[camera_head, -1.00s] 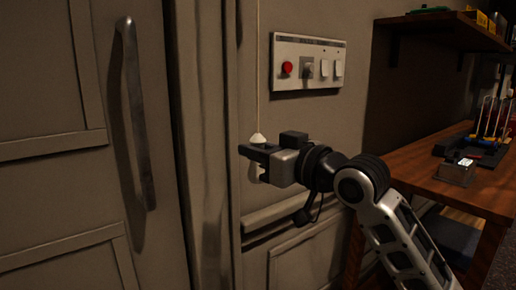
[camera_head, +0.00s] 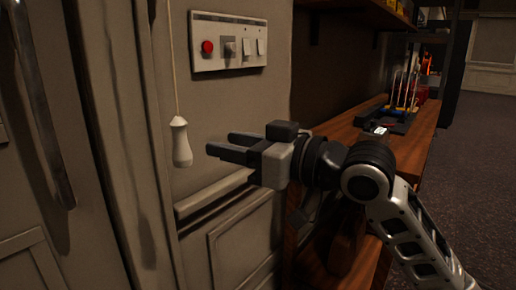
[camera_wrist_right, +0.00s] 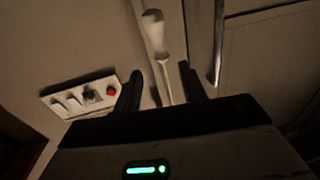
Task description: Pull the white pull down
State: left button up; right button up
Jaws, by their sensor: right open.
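The white pull (camera_head: 181,143) hangs on a thin cord at the left of the head view, in front of the wall, tilted slightly. My right gripper (camera_head: 218,143) is open and empty, just to the right of the pull, with its fingers pointing left towards it and a small gap between. In the right wrist view the pull (camera_wrist_right: 154,32) shows ahead, beyond the two spread fingers of the gripper (camera_wrist_right: 160,85). My left gripper is not in view.
A switch panel (camera_head: 229,42) with a red button is on the wall above my right gripper. A door with a long metal handle (camera_head: 38,105) stands at the left. A wooden workbench (camera_head: 412,140) with tools is at the right.

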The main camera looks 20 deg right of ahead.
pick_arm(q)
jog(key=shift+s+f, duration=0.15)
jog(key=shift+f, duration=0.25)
pick_arm(e)
jog(key=v, duration=0.4)
jog(key=shift+s+d, duration=0.15)
